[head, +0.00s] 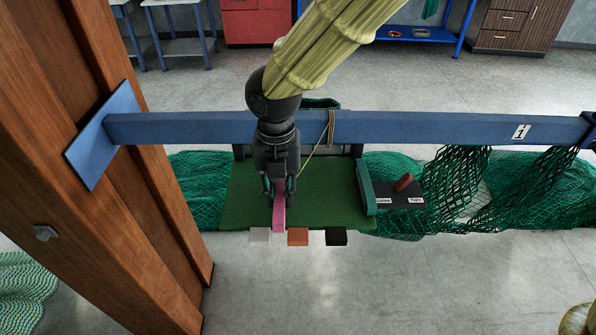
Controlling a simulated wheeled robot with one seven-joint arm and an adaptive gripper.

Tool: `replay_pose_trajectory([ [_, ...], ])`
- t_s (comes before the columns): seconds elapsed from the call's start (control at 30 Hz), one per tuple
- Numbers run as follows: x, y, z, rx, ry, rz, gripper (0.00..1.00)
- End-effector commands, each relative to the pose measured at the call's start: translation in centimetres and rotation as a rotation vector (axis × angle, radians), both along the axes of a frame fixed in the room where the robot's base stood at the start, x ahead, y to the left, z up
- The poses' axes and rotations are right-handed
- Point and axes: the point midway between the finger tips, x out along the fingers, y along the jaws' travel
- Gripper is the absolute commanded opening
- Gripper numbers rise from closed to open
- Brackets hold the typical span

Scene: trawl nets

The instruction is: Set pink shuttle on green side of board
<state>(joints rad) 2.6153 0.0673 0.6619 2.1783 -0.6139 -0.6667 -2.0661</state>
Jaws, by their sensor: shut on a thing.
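The pink shuttle (279,215) is a narrow bar held upright or tilted between the fingers of my gripper (279,193). My gripper points down and is shut on it. The shuttle's near end shows below the fingers; its upper part is hidden by them. The green board (335,200) lies beneath and behind the gripper. The shuttle shows over the board's front edge, between the white block (260,235) and the orange-brown block (298,237). I cannot tell whether the shuttle touches the board.
A blue beam (420,128) crosses behind my gripper, with a cord (318,150) hanging from it. A black block (336,237) sits at the board's front. A dark labelled panel with a red piece (403,183) is at right. Green netting (500,190) and a wooden post (110,170) flank the board.

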Motion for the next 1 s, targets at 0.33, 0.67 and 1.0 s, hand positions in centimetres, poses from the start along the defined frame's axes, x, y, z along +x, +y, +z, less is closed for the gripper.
replay_pose_trajectory([
  [0.33, 5.7, -2.7, -0.4, 0.0, -0.001, -0.003, 0.0],
  [0.67, 8.1, -3.9, -0.6, 0.0, 0.0, -0.004, 0.0],
  [1.0, 7.8, -3.7, -4.2, 0.0, -0.001, -0.001, 0.0],
])
